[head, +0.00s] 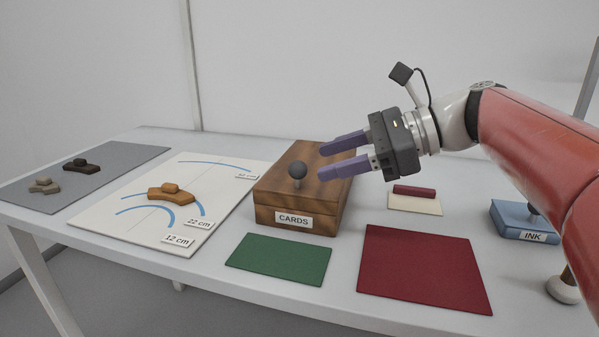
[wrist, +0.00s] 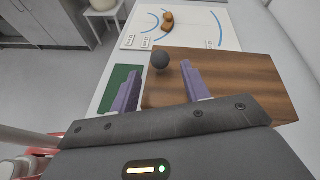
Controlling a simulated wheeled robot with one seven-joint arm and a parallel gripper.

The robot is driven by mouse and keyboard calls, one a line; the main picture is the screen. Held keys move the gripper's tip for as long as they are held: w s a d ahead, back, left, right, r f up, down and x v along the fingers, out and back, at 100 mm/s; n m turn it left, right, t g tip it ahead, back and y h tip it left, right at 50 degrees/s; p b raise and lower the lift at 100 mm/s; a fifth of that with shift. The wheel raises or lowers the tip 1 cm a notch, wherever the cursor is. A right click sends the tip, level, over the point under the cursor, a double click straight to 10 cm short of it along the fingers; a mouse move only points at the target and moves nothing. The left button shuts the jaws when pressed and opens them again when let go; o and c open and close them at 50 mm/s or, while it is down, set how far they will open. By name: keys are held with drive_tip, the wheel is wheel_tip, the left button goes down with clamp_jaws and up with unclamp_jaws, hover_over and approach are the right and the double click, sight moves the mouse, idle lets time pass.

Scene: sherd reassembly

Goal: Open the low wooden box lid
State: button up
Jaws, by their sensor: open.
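The low wooden box (head: 322,213) stands mid-table with its lid shut and a "CARDS" label (head: 293,220) on its front. A dark round knob (head: 298,170) stands on the lid toward its left front. My gripper (head: 330,158) is open and empty, above the right part of the lid, with its purple fingers pointing left toward the knob. In the wrist view the knob (wrist: 160,60) shows beyond the gap between my fingers (wrist: 160,85), over the brown lid (wrist: 240,75). The fingers look apart from the knob.
A white sheet (head: 215,170) with blue arcs and an orange-brown sherd (head: 172,194) lies left of the box. A green mat (head: 279,259) and a dark red mat (head: 422,268) lie in front. A blue "INK" box (head: 520,222) stands at right. A grey mat (head: 128,163) holds other sherds.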

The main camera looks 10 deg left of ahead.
sight(297, 169)
drive_tip(key=b+x, duration=0.1)
drive_tip(key=x, duration=0.5)
drive_tip(key=shift+a+f, duration=0.1)
drive_tip(key=shift+a, duration=0.1)
clamp_jaws()
